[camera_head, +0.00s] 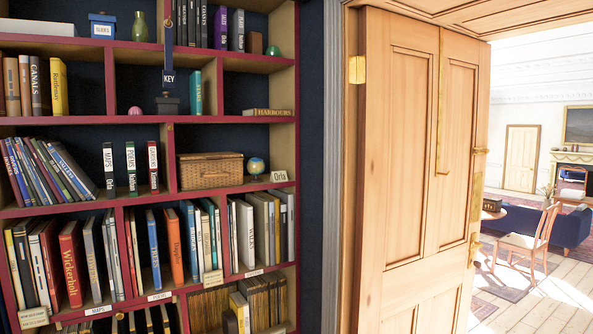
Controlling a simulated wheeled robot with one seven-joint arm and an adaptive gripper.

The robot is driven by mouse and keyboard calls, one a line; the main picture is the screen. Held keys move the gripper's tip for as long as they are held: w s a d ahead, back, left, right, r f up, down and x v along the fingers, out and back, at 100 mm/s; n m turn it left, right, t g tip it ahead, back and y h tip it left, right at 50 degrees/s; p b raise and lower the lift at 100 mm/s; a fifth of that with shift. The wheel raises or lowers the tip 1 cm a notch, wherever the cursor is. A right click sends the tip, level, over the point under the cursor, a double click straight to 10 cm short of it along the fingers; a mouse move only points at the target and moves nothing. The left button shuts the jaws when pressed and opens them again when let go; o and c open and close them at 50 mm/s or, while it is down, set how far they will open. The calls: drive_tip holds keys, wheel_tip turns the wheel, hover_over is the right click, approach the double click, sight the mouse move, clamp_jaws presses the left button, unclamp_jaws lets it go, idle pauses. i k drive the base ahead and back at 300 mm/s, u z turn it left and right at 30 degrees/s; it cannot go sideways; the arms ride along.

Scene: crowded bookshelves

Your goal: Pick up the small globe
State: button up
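Nothing covers the globe from this view. My gripper is not in view.
The red-edged bookcase (297,150) is crowded with books. A dark key tag (168,78) hangs in front of the upper shelves. A wooden door (400,190) stands to the right, beside an opening into a furnished room.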

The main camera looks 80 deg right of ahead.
sight(256, 166)
drive_tip(key=u, duration=0.05)
drive_tip(key=k, duration=0.35)
drive_tip(key=z, duration=2.2)
drive_tip(key=i, duration=0.95)
drive_tip(key=z, duration=0.05)
